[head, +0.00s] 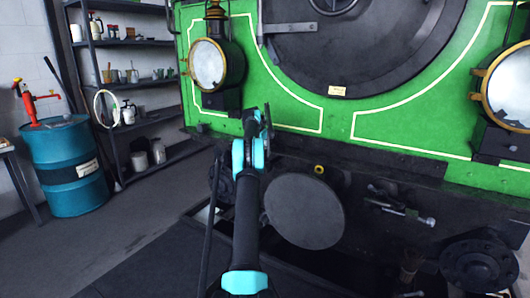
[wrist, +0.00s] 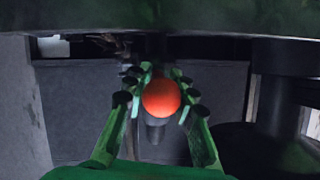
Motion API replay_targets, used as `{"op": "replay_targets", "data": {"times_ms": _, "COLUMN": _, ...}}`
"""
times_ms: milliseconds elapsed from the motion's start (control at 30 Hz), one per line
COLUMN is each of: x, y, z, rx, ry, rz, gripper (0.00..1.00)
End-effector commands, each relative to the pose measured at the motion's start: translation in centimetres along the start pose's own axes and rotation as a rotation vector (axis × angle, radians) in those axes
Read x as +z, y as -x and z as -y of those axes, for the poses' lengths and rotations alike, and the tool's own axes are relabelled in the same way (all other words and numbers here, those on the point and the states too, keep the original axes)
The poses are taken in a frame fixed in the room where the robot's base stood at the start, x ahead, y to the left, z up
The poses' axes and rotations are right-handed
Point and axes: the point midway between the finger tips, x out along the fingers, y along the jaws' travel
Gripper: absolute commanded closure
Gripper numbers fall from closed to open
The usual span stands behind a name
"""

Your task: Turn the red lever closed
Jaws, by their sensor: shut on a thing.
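The red lever shows in the wrist view as a round orange-red knob (wrist: 162,98) in the middle, with a dark shaft partly visible below it. My gripper (wrist: 160,76) has its green fingers on both sides of the knob, shut on it. The lever and my fingertips cannot be made out there, behind my arm. The angle of the lever cannot be told.
A round grey buffer disc (head: 304,211) stands just right of my arm. A coupling with a metal bar (head: 398,208) is further right. A blue barrel (head: 68,168) with a red pump and a shelf rack (head: 130,95) stand at left. Floor between is clear.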

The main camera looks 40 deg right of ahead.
Motion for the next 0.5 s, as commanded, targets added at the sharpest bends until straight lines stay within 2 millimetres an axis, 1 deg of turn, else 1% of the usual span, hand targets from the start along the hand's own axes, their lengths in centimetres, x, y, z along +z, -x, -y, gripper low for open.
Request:
{"op": "replay_targets", "data": {"times_ms": 367, "x": 0.07, "y": 0.13, "z": -0.15, "rx": 0.003, "ry": 0.001, "rz": 0.001, "gripper": 1.0}}
{"op": "replay_targets", "data": {"times_ms": 400, "x": 0.08, "y": 0.13, "z": -0.14, "rx": 0.003, "ry": 0.001, "rz": 0.001, "gripper": 0.73}}
{"op": "replay_targets", "data": {"times_ms": 500, "x": 0.06, "y": 0.1, "z": -0.12, "rx": 0.003, "ry": 0.0, "rz": 0.0, "gripper": 0.61}}
